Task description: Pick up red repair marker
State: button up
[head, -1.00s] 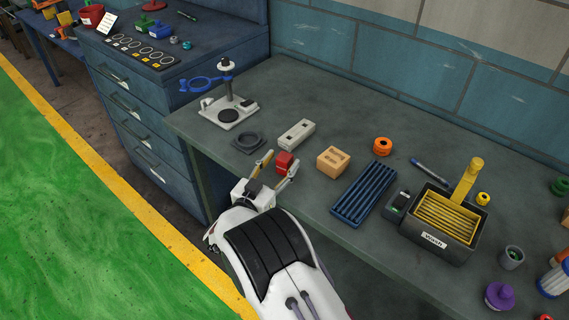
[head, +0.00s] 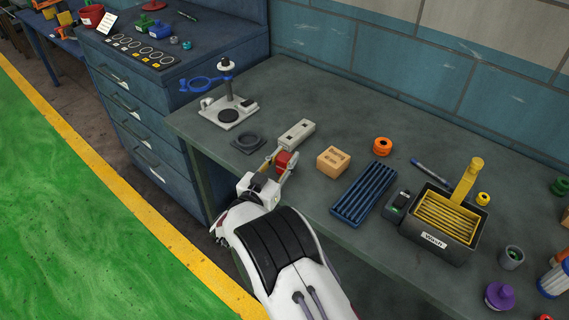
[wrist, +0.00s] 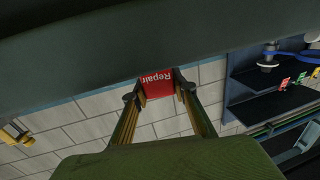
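The red repair marker (head: 283,159) is a small red block on the grey-green workbench, just in front of a pale grey block. In the wrist view the fingertips of my gripper (wrist: 158,86) press against both sides of the marker. The marker appears to be still at the bench surface; I see no clear gap under it.
The pale grey block (head: 296,135) lies close behind the marker. A tan wooden block (head: 333,161) stands to the right, then a blue slotted tray (head: 364,193). A dark square ring (head: 248,142) and a stand on a light base (head: 230,113) are to the left.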

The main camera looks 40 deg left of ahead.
aim_at(285, 156)
jog(key=shift+r, duration=0.15)
jog(key=shift+r, duration=4.85)
